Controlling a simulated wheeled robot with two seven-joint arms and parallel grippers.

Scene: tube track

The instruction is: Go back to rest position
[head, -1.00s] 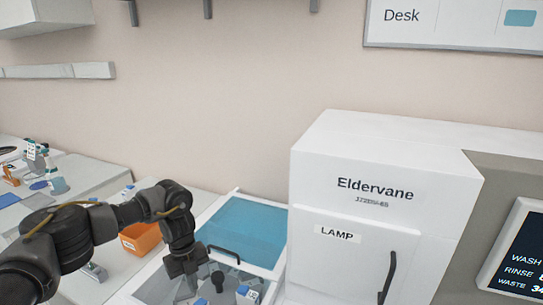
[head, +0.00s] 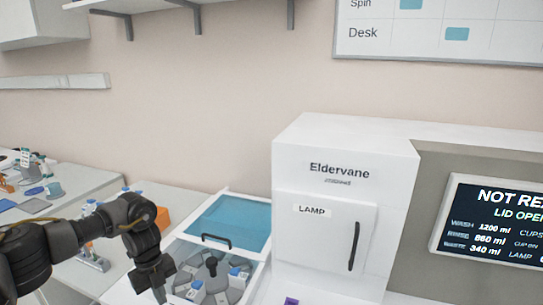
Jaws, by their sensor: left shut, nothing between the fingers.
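My left gripper (head: 160,289) comes in from the left on a dark arm. It is shut and empty, just left of the round grey carousel (head: 212,280) and above the edge of its white housing. The carousel holds several small white and blue cups around a dark centre knob. Its blue-tinted lid (head: 230,222) with a dark handle stands open behind it. My right gripper is not in view.
A white machine labelled Eldervane (head: 345,150) with a LAMP door stands right of the carousel. Its screen (head: 495,225) reads lid open. An orange bin (head: 162,219) and a tube rack (head: 92,258) are on the left bench. A small purple thing (head: 291,301) is at the bottom edge.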

